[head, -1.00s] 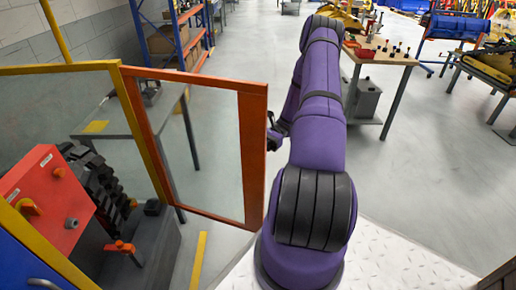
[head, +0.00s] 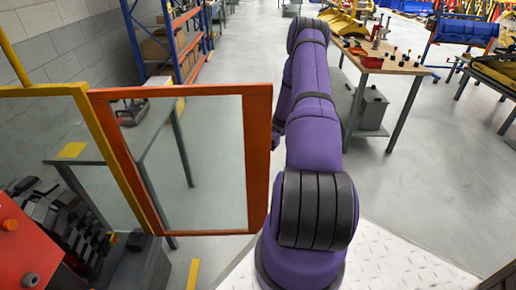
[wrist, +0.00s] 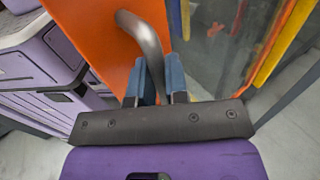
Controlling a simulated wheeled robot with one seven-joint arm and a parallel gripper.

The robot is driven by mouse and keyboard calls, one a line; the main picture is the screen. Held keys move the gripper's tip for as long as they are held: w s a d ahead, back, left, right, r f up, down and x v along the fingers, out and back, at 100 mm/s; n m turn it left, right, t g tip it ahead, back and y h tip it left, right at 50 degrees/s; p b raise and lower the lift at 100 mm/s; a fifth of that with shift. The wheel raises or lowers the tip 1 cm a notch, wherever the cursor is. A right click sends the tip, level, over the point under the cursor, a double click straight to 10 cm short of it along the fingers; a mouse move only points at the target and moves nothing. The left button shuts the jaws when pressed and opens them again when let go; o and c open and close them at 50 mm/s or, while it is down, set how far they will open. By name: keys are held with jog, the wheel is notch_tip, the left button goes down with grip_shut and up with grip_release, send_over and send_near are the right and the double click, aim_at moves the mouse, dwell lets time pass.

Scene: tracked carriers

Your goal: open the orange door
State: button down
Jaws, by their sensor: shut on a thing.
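The orange door (head: 258,160) is an orange frame around a clear pane, standing left of my purple arm in the head view. Its left side meets a yellow frame (head: 112,150), and it stands at an angle to that frame, ajar. In the wrist view the orange door (wrist: 95,40) fills the upper left, with a curved grey metal handle (wrist: 145,38) on it. My gripper (wrist: 157,80) has its two blue-grey fingers on either side of the handle's lower end, shut on it. In the head view my arm mostly hides the gripper and the handle.
Behind the door's pane stands a grey table (head: 150,150). A red box and dark machinery (head: 60,215) sit at the lower left. A wooden-topped workbench (head: 385,62) with small items stands to the right of my arm. Grey floor (head: 430,190) is clear at the right.

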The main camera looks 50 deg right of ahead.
jog(key=shift+a, duration=0.1)
jog(key=c, duration=1.1)
grip_release()
jog(key=shift+w, duration=0.1)
jog(key=shift+c, duration=0.2)
jog(key=w+d, duration=0.1)
jog(key=d, duration=0.9)
jog(key=shift+d, duration=0.4)
